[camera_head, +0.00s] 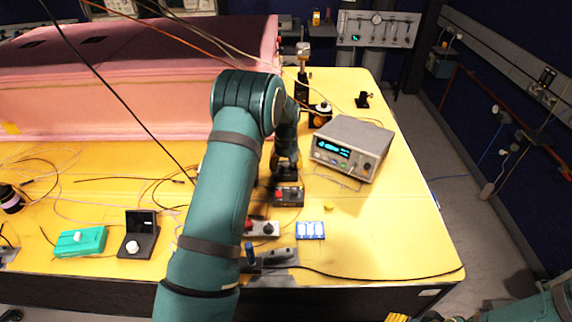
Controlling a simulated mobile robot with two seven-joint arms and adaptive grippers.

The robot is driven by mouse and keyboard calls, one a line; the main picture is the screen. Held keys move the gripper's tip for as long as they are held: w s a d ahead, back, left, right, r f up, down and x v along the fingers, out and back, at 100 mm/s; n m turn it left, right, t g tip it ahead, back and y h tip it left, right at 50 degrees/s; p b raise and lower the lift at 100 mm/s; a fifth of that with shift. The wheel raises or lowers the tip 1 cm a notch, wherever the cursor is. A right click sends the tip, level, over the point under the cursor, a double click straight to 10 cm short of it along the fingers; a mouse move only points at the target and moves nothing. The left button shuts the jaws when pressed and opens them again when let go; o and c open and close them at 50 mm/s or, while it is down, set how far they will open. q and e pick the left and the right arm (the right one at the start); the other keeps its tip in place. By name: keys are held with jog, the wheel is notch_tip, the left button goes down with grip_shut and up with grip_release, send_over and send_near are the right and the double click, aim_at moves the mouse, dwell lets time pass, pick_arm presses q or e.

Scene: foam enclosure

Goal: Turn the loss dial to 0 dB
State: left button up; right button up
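My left arm reaches in from the bottom, and its gripper (285,172) points down just behind a small black box with a red part (289,195). The fingertips are small and partly hidden, so I cannot tell whether they are open or touch the box. A grey instrument with a lit cyan display and front knobs (350,148) stands to the right of the gripper. No label or dial reading is legible, so I cannot tell which knob is the loss dial. Part of my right arm shows at the bottom right corner; its fingertips are not clearly visible.
Pink foam (120,100) lines the back left. Loose cables cross the bench. The right side is mostly clear.

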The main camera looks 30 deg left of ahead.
aim_at(286, 164)
pick_arm(q)
notch_tip(286, 164, up, 12)
dwell(0.7)
dwell(0.4)
